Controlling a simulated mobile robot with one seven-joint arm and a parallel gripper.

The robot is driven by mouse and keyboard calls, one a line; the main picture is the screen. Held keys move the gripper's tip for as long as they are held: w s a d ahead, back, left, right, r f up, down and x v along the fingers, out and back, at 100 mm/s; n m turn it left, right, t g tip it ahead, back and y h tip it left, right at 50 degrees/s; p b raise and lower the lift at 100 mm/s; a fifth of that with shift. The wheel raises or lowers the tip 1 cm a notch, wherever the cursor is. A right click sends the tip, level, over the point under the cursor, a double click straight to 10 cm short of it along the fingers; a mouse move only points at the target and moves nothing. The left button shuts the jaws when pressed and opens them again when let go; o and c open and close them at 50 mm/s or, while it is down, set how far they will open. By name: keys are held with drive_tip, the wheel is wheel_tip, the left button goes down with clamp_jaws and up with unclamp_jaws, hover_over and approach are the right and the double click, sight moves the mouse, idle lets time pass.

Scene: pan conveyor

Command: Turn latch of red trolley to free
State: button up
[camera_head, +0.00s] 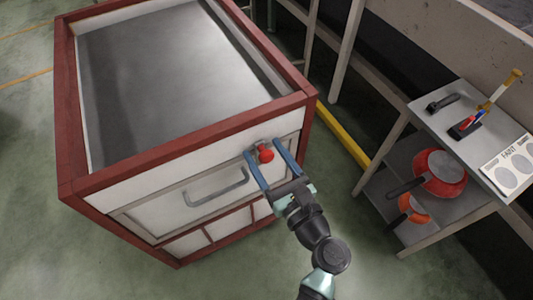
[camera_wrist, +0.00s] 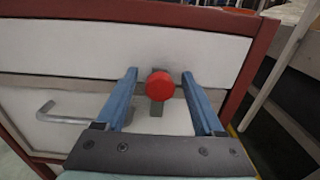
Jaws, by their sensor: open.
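The red trolley (camera_head: 67,148) stands at the left of the head view, with a red frame, pale panels and an open metal top. Its latch has a round red knob (camera_head: 266,155) on a small grey plate, high on the right part of the front panel. In the wrist view the knob (camera_wrist: 160,85) sits near the middle, with the plate upright behind it. My gripper (camera_head: 268,148) is open, its two blue fingers on either side of the knob. In the wrist view the fingers (camera_wrist: 162,80) have clear gaps to the knob on both sides.
A grey bar handle (camera_head: 216,188) is left of the knob on the trolley front. A shelf unit (camera_head: 428,220) at the right holds red pans (camera_head: 440,170) and small tools. A yellow strip (camera_head: 343,136) runs behind the trolley. Green floor in front is free.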

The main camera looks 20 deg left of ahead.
clamp_jaws()
idle(1.4)
